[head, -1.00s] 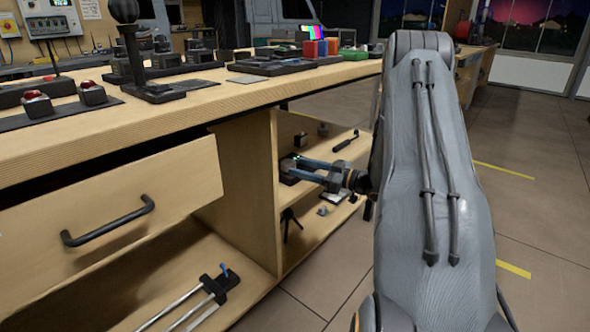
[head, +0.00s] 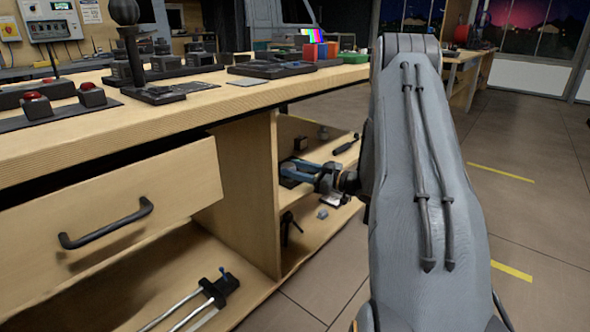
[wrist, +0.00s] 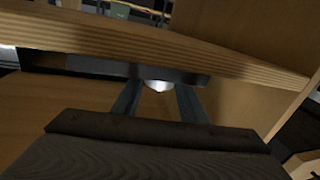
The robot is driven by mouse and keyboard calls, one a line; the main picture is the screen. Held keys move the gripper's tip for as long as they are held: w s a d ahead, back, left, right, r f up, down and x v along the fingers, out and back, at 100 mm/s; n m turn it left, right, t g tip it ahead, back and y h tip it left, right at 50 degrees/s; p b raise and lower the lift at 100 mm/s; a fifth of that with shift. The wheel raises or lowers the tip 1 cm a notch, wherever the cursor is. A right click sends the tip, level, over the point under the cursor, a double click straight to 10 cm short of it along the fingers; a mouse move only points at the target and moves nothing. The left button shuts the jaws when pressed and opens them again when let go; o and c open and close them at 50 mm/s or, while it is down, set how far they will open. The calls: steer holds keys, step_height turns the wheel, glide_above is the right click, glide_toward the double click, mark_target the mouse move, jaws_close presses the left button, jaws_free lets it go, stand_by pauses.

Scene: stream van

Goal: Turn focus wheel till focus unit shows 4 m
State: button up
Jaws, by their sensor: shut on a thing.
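My gripper (head: 291,170) reaches into the upper shelf bay under the bench. Its blue-grey fingers are shut on a small pale round piece (wrist: 158,86), which looks like the focus wheel; only its upper part shows between the fingertips in the wrist view. Behind it is a long dark body (wrist: 105,67), which appears to be the focus unit. In the head view my fingers and wrist mostly hide the unit. No display or distance reading can be made out in either view.
The bench top (head: 150,118) overhangs the bay, and a wooden upright (head: 249,180) stands left of it. A black-handled tool (head: 345,144) lies farther back on the shelf. An open drawer (head: 110,210) juts out at left. The floor at right is clear.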

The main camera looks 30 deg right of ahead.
steer(key=shift+r+h, duration=0.1)
steer(key=shift+h, duration=0.2)
steer(key=shift+s+a+m+t+h+p, duration=0.2)
steer(key=shift+m+t+h+p, duration=0.45)
steer(key=shift+p, duration=0.55)
steer(key=m+h+p, duration=0.1)
steer(key=h, duration=0.1)
steer(key=m+t+h+p, duration=0.1)
steer(key=p, duration=0.1)
steer(key=shift+a+h, duration=0.35)
steer(key=shift+a+m+h+p, duration=0.2)
steer(key=shift+m+h+p, duration=0.4)
steer(key=shift+m+h, duration=0.8)
steer(key=shift+a+m+h+p, duration=0.15)
steer(key=shift+m+h+p, duration=0.6)
steer(key=shift+h, duration=1.15)
steer(key=shift+m, duration=0.3)
steer(key=o, duration=0.7)
steer(key=shift+o, duration=0.2)
steer(key=shift+s+a+p, duration=0.15)
steer(key=shift+s+a, duration=0.05)
steer(key=shift+s, duration=1.1)
steer(key=shift+s+a+p, duration=0.2)
steer(key=shift+s, duration=1.05)
steer(key=shift+s+a+p, duration=0.15)
steer(key=shift+s+a, duration=0.05)
steer(key=shift+s, duration=1.1)
